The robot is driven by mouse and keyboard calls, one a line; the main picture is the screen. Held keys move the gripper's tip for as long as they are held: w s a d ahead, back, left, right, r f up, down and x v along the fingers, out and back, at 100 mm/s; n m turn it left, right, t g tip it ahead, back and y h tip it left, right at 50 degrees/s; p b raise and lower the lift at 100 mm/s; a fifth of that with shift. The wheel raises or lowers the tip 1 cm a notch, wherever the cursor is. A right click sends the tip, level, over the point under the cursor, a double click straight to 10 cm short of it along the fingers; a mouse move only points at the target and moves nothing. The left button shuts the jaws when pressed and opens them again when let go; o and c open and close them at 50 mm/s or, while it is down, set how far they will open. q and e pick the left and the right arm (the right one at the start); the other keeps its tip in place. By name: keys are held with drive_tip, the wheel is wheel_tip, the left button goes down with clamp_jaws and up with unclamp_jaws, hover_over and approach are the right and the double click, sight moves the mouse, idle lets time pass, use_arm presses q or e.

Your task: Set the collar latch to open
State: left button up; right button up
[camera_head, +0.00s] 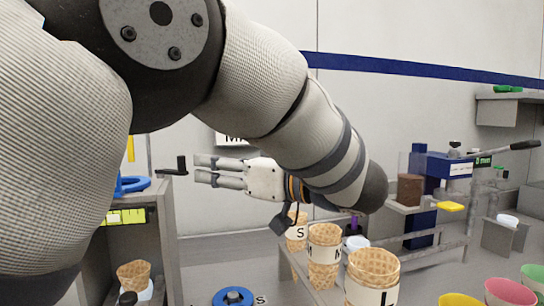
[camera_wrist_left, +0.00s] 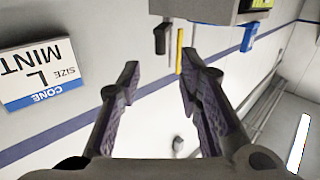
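My left gripper (camera_head: 198,168) is open and empty, its two fingers pointing left toward a black crank-shaped lever (camera_head: 174,167). The lever juts from the right side of a grey stand (camera_head: 157,225) that carries a blue ring (camera_head: 132,184). I cannot tell for certain which part is the collar latch. In the left wrist view the open fingers (camera_wrist_left: 158,74) point toward a grey housing (camera_wrist_left: 205,10) with a black lever (camera_wrist_left: 160,38), a yellow bar (camera_wrist_left: 180,50) and a blue handle (camera_wrist_left: 251,35). My right gripper is not in view.
A rack holds cones, including one marked S (camera_head: 297,232). A blue press (camera_head: 425,165) with a long lever stands at the right, with coloured cups (camera_head: 510,292) below. A blue-topped round part (camera_head: 233,297) is at the bottom. A size sign (camera_wrist_left: 38,75) is on the wall.

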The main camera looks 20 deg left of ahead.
sight(184, 161)
use_arm(q)
drive_tip(key=a, duration=0.6)
drive_tip(key=w+a, duration=0.1)
drive_tip(key=a, duration=0.2)
drive_tip(key=shift+w+a, duration=0.1)
drive_tip(key=shift+a, duration=0.2)
drive_tip(key=shift+c, duration=0.4)
